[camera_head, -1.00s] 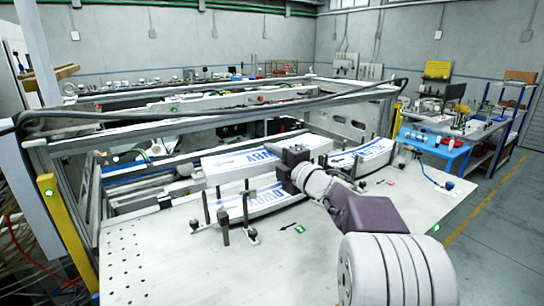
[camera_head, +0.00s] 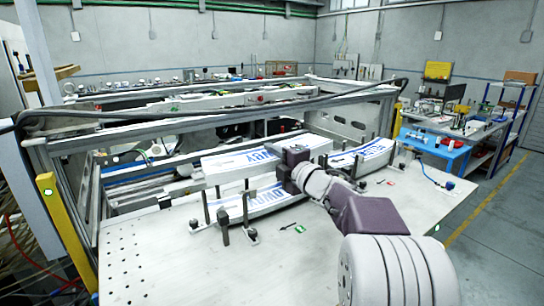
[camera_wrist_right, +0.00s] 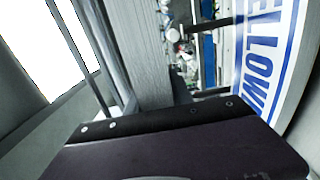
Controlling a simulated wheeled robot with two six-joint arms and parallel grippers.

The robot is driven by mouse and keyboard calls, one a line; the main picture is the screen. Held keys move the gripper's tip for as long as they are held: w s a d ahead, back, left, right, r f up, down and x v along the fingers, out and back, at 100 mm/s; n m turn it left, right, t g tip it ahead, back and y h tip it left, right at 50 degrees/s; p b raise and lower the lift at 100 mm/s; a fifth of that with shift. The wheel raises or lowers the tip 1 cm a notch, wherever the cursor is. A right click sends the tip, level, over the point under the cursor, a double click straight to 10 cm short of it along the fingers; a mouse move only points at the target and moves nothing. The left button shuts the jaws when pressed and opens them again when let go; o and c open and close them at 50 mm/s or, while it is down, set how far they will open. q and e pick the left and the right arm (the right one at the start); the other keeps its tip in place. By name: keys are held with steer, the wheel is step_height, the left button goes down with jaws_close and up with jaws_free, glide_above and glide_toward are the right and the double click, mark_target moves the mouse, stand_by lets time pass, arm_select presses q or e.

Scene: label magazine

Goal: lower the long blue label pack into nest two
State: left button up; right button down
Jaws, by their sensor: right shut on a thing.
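A long white label pack with blue lettering (camera_head: 235,161) is held level above the back of the worktable in the head view. My right gripper (camera_head: 291,166) is shut on it near its right half and hides part of it. In the right wrist view, blue letters on a white pack (camera_wrist_right: 268,50) show at the right, beside the dark gripper body. The jaw tips are hidden there. A similar pack (camera_head: 262,201) lies lower, between dark posts, in front of the held one. My left gripper is not in view.
Another white pack with blue lettering (camera_head: 345,160) lies between posts at the right. Dark upright posts (camera_head: 223,225) stand close around the packs. A metal frame rail (camera_head: 215,111) runs behind. The table's front left (camera_head: 165,265) is clear.

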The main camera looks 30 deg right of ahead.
steer(key=shift+f+b, duration=4.25)
steer(key=c, duration=1.2)
jaws_free()
steer(key=shift+o, duration=0.8)
steer(key=shift+s+f, duration=0.1)
steer(key=shift+f, duration=0.2)
steer(key=s, duration=0.4)
steer(key=shift+s+d+b, duration=0.15)
steer(key=shift+s+b, duration=0.15)
steer(key=shift+s, duration=0.1)
steer(key=s+b, duration=0.3)
steer(key=s, duration=0.1)
steer(key=shift+d, duration=0.15)
steer(key=shift+r, duration=0.1)
